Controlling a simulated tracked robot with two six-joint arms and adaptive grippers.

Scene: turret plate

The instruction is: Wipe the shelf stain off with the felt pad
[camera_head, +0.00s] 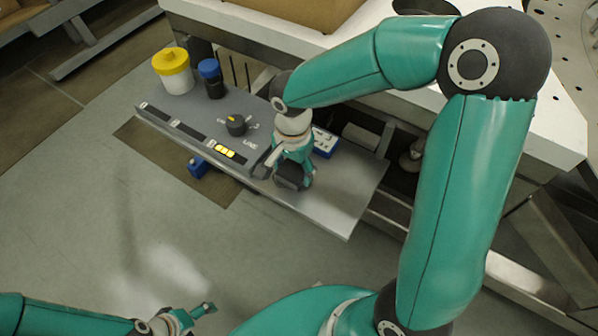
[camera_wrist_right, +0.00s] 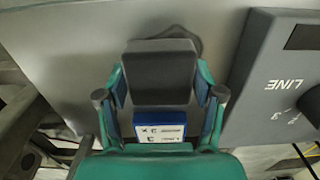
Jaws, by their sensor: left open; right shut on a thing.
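The shelf (camera_head: 335,205) is a grey metal ledge in front of the bench. My right gripper (camera_head: 293,172) reaches down over it and is shut on the dark felt pad (camera_head: 288,183). In the right wrist view the pad (camera_wrist_right: 160,75) is a dark block between the two fingers, low over the shelf (camera_wrist_right: 70,50). A dark curved mark (camera_wrist_right: 183,34), which looks like the stain, shows just past the pad's far edge; the pad hides the rest. I cannot tell whether the pad touches the shelf. My left gripper (camera_head: 205,309) is open and empty, low at the left, away from the shelf.
A grey control box (camera_head: 195,118) with a knob (camera_head: 236,125) and lit yellow button stands left of the pad. A yellow-lidded tub (camera_head: 173,72) and blue-capped bottle (camera_head: 211,78) are behind. A blue-and-white box (camera_head: 324,142) sits near the gripper. The shelf's right end is clear.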

